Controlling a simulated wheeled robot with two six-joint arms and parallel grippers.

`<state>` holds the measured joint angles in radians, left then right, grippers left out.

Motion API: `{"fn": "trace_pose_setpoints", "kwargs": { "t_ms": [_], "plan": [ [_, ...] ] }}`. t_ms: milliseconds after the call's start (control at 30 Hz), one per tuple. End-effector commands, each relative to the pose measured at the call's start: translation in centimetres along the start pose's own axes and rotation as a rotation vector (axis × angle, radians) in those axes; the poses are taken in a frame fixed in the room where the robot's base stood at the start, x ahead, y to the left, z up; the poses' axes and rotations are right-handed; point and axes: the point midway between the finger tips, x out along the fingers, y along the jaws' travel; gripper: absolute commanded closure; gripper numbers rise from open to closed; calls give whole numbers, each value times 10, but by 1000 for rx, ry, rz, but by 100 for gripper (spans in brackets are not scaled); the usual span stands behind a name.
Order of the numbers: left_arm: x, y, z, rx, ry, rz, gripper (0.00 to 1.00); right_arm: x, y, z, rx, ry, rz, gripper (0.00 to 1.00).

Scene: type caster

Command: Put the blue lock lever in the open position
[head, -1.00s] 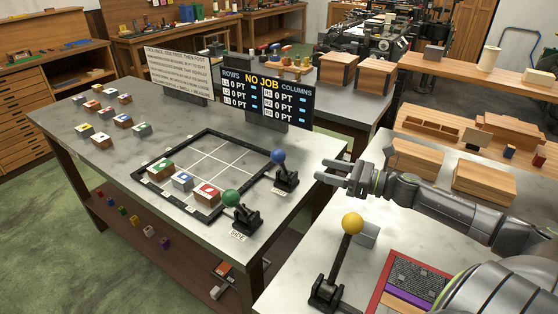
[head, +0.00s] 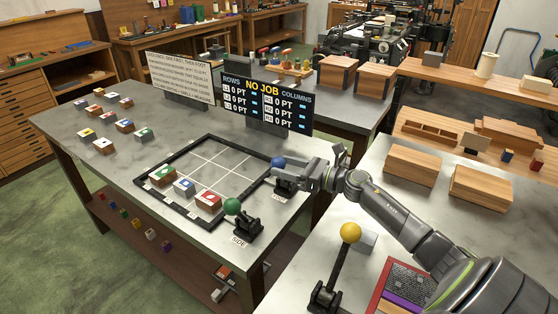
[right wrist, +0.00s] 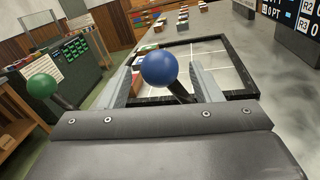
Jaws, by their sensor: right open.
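The blue lock lever (head: 278,162) stands at the right corner of the black frame, its round blue knob on a short dark stem. My right gripper (head: 290,170) is at the knob, and its hand hides part of the lever's base. In the right wrist view the blue knob (right wrist: 159,69) sits between the two open fingers (right wrist: 160,85), and its stem slants down to the right. I cannot tell whether the fingers touch it. My left gripper is not in view.
The green-knobbed lever (head: 232,206) stands at the frame's near corner. The black frame (head: 180,205) holds three blocks along its near left side. A scoreboard (head: 267,101) stands behind the blue lever. A yellow-knobbed lever (head: 350,233) stands on the near right table.

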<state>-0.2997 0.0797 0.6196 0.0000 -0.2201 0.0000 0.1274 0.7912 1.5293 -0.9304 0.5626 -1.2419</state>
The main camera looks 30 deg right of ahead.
Motion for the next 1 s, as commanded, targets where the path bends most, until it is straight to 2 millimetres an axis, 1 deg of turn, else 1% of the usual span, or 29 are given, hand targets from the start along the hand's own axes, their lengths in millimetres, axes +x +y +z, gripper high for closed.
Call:
{"fn": "trace_pose_setpoints", "kwargs": {
  "t_ms": [33, 200, 533, 567, 1000],
  "plan": [
    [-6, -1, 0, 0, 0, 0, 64, 7, 0, 3, 1, -3, 0, 42],
    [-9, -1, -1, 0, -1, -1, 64, 20, 0, 1, 1, -1, 0, 42],
    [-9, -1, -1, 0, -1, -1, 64, 24, 0, 0, -1, 1, 1, 42],
    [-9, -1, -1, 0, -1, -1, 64, 24, 0, 0, -1, 1, 1, 43],
    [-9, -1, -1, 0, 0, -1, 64, 23, 0, 0, -1, 1, 0, 100]
  ]
}}
